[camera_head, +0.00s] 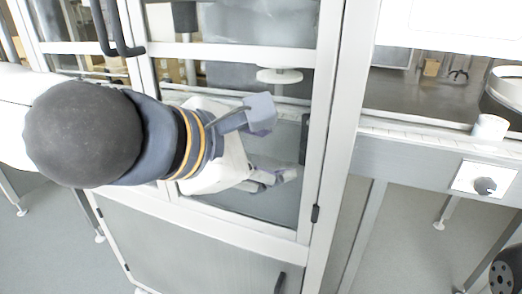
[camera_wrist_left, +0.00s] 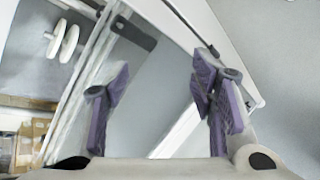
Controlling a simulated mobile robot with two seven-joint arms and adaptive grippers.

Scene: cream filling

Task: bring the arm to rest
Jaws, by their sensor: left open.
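My left arm comes in from the left in the head view and ends in my left gripper (camera_head: 270,146), which is in front of the open-looking bay of the white-framed machine cabinet (camera_head: 326,130). The gripper is open and holds nothing. In the left wrist view the two purple-padded fingers of the left gripper (camera_wrist_left: 160,98) stand wide apart with nothing between them. My right gripper is not in view.
A white round disc fitting (camera_head: 279,76) is inside the cabinet, behind the gripper. A vertical frame post stands close to the right of the fingers. At right are a counter with a white cup (camera_head: 489,127), a metal bowl (camera_head: 510,90) and a knob panel (camera_head: 484,184). Cardboard boxes (camera_wrist_left: 30,140) show in the wrist view.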

